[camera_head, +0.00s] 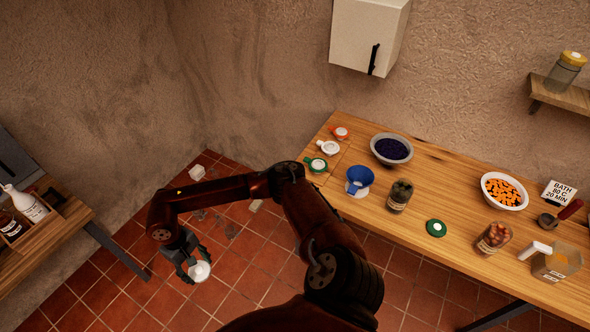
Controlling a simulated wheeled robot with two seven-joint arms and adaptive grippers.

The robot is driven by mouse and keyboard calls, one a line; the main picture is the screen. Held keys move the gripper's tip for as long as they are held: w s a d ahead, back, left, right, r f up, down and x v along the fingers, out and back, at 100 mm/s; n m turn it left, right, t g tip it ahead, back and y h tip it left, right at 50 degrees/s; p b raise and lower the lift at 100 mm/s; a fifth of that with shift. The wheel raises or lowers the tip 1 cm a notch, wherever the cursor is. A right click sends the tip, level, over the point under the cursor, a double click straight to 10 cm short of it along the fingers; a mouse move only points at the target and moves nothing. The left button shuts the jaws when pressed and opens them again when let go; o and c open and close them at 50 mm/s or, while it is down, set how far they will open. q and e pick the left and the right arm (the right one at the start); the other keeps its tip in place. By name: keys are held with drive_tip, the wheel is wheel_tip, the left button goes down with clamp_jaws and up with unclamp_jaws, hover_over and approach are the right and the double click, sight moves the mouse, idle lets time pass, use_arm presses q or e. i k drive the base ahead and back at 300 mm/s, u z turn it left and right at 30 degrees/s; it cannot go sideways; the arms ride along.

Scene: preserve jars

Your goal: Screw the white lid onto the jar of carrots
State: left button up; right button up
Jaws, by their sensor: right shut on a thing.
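My right gripper (193,265) hangs low over the tiled floor, left of the worktable. It is shut on a small round white thing (200,271) that looks like a lid. A jar with orange-brown contents and a pale label (494,238) stands near the front edge of the table at the right. It may be the jar of carrots, but its contents are too small to be sure. Another white lid (328,147) lies at the table's left end, between an orange lid (340,132) and a green lid (317,164). My left gripper is out of view.
A cabinet (366,35) hangs above.

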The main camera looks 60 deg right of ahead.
sight(497, 234)
drive_tip(key=u, duration=0.1)
drive_tip(key=k, duration=1.95)
drive_tip(key=z, duration=2.5)
